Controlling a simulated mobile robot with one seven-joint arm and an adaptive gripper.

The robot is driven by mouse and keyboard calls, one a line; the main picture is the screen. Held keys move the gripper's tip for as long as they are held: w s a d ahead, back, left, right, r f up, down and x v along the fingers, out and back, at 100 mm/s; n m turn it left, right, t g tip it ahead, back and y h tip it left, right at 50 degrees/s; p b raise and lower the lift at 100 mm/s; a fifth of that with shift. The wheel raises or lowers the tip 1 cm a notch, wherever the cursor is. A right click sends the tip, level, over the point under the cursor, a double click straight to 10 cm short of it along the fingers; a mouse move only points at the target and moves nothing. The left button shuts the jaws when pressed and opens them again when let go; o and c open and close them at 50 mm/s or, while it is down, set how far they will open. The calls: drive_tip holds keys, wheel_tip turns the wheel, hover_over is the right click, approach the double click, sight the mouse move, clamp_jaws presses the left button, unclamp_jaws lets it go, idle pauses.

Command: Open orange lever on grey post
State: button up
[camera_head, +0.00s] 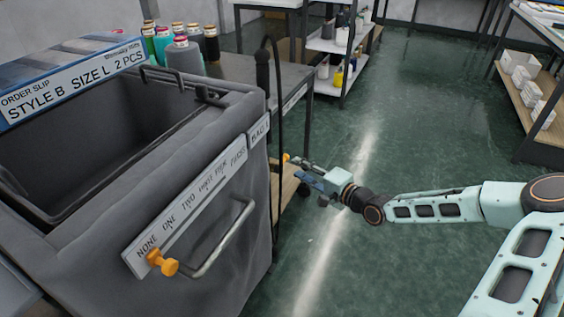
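A small orange piece (286,158) shows beside a dark upright post (278,110) at the right end of the grey machine or bin. I take it to be the lever, but it is too small to tell whether it is open or shut. My gripper (300,169) reaches in from the right, with its fingertips close to the orange piece. Whether they touch it, and how wide the fingers stand, I cannot tell. A larger orange knob (162,262) sits on the labelled plate at the front.
The grey bin (120,160) with a metal handle (222,240) fills the left. Thread cones (184,58) stand on a dark table (240,72) behind it. Shelves (530,90) stand at the back right. The green floor (420,120) beyond my arm is clear.

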sight(285, 161)
drive_tip(key=b+x, duration=0.1)
drive_tip(key=x, duration=0.7)
drive_tip(key=shift+w+a+f+b, duration=0.15)
drive_tip(key=shift+a+f+b, duration=0.05)
drive_tip(key=shift+b, duration=0.15)
clamp_jaws()
drive_tip(key=shift+d, duration=0.1)
